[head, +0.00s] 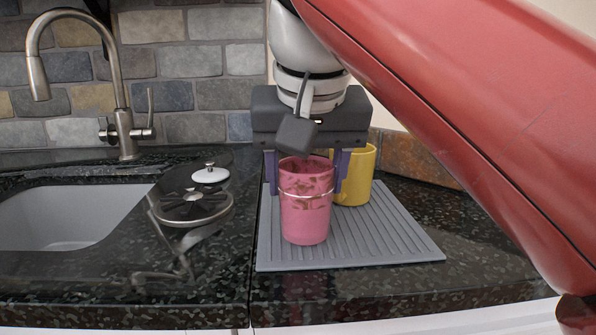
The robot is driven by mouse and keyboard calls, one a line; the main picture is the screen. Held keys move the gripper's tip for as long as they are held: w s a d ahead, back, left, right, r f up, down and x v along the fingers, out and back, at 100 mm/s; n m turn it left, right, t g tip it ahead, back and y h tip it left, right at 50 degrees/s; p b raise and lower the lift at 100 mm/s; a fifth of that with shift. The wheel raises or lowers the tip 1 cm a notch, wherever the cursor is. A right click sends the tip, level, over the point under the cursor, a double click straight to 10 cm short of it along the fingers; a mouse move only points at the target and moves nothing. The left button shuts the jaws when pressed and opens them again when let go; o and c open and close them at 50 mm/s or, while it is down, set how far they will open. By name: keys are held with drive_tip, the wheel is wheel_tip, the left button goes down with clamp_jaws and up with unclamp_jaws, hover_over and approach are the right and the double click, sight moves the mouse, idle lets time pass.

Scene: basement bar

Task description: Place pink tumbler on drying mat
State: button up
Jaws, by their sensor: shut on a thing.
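The pink tumbler (305,215) is upright over the front left part of the grey drying mat (400,243). Its base appears at the mat's surface, but I cannot tell whether it touches or hovers just above. My gripper (307,170) points down with one finger on each side of the tumbler's upper part, shut on it. The tumbler has a pale band around it and brownish marks near the rim. A yellow mug (357,178) stands on the mat behind and to the right of the tumbler, partly hidden by my gripper.
A sink (70,218) with a faucet (122,125) is at the left. A stone wall stands behind. The mat's right front part is bare.

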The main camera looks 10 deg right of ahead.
drive_tip(key=shift+f, duration=0.1)
drive_tip(key=o, duration=1.2)
